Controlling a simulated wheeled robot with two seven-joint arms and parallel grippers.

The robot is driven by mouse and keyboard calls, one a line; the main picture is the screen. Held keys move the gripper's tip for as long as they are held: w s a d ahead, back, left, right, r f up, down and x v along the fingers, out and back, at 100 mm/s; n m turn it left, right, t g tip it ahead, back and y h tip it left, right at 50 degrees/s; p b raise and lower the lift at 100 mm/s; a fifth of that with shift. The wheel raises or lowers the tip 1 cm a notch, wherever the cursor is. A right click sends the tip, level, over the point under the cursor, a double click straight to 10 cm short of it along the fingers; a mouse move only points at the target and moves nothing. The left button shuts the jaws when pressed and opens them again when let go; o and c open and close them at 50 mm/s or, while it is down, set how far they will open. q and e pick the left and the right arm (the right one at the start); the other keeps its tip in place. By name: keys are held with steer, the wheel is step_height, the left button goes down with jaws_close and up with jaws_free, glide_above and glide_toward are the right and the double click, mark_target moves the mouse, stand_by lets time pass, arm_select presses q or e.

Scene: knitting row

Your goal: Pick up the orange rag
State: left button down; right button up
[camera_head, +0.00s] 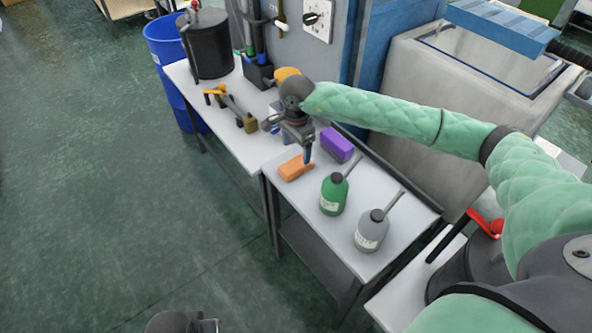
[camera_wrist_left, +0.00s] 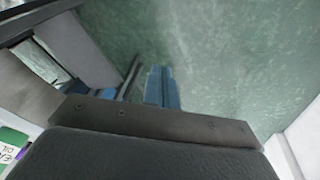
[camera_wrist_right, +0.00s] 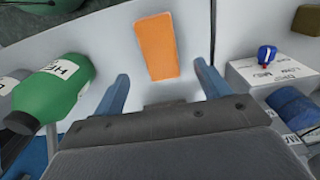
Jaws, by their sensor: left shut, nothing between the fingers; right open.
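The orange rag (camera_head: 295,168) is a flat folded block lying on the white table, near its left edge. In the right wrist view the rag (camera_wrist_right: 157,47) lies ahead of and between the two blue fingers, apart from them. My right gripper (camera_head: 307,157) is above the table just beside and over the rag, open and empty; its fingers also show in the right wrist view (camera_wrist_right: 162,88). My left gripper (camera_wrist_left: 162,88) is shut and empty, pointing over the green floor. In the head view only part of my left arm's end shows at the bottom edge.
A purple block (camera_head: 337,145) lies right of the rag. A green bottle (camera_head: 333,194) and a grey bottle (camera_head: 371,231) stand nearer on the table. A white box (camera_wrist_right: 268,75) shows at right in the right wrist view. A black pot (camera_head: 205,43) stands farther back.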

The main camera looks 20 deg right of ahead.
mark_target(296, 163)
steer(key=shift+f+p, duration=0.5)
steer(key=shift+f, duration=0.85)
steer(key=shift+f+p, duration=0.4)
steer(key=shift+f, duration=0.3)
steer(key=shift+f+p, duration=0.55)
steer(key=shift+f, duration=1.1)
arm_select(q)
steer(key=f, duration=0.1)
steer(key=a+f, duration=0.1)
steer(key=f, duration=0.1)
steer(key=shift+w+a+f+g+y, duration=0.2)
steer(key=shift+w+a+g+y, duration=0.1)
steer(key=shift+w+g, duration=0.1)
arm_select(e)
steer(key=c, duration=1)
steer(key=shift+c, duration=0.2)
